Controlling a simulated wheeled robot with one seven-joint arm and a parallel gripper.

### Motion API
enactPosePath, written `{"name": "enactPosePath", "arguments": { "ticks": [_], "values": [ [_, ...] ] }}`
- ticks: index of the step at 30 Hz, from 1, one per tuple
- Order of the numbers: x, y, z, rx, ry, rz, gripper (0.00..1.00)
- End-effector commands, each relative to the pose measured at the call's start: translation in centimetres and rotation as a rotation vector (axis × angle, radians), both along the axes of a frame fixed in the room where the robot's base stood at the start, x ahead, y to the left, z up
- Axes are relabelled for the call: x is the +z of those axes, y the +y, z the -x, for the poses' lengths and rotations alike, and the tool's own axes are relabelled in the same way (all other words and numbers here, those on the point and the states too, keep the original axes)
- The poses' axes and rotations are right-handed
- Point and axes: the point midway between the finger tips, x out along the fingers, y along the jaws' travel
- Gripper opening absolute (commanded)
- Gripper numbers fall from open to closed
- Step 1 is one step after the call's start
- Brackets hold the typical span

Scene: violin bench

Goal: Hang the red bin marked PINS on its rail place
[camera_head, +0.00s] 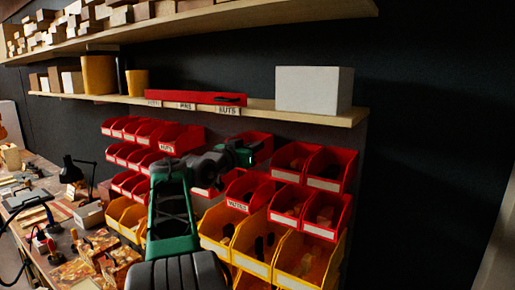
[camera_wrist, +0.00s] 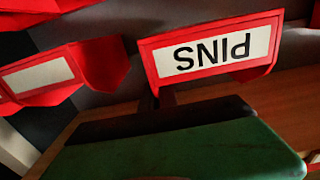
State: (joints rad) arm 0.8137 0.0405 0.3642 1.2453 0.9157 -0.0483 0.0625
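A red bin with a white label marked PINS (camera_wrist: 212,54) shows upside down in the wrist view, just beyond a green part of my gripper (camera_wrist: 180,150). That green part hides the lower middle of the picture. In the head view my gripper (camera_head: 238,156) reaches in among the upper red bins. A red bin (camera_head: 262,148) shows partly behind its tip, and its label is hidden. I cannot tell whether the fingers touch or grip the bin. The dark rail panel (camera_head: 232,119) carries the other bins.
A wooden shelf (camera_head: 345,117) runs above the bins, with a white box (camera_head: 314,89) and a red labelled piece (camera_head: 195,97) on it. Red bins (camera_head: 331,168) hang to the right and a NUTS bin (camera_head: 181,137) to the left. Yellow bins (camera_head: 307,262) are below.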

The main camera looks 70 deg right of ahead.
Motion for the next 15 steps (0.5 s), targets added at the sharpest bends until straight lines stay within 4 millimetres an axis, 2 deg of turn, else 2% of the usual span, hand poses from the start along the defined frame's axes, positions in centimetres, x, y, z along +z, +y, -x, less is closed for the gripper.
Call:
{"name": "enactPosePath", "arguments": {
  "ticks": [15],
  "values": [
    [0.02,0.9,-0.12,0.0,-0.001,0.001,0.0]
  ]
}}
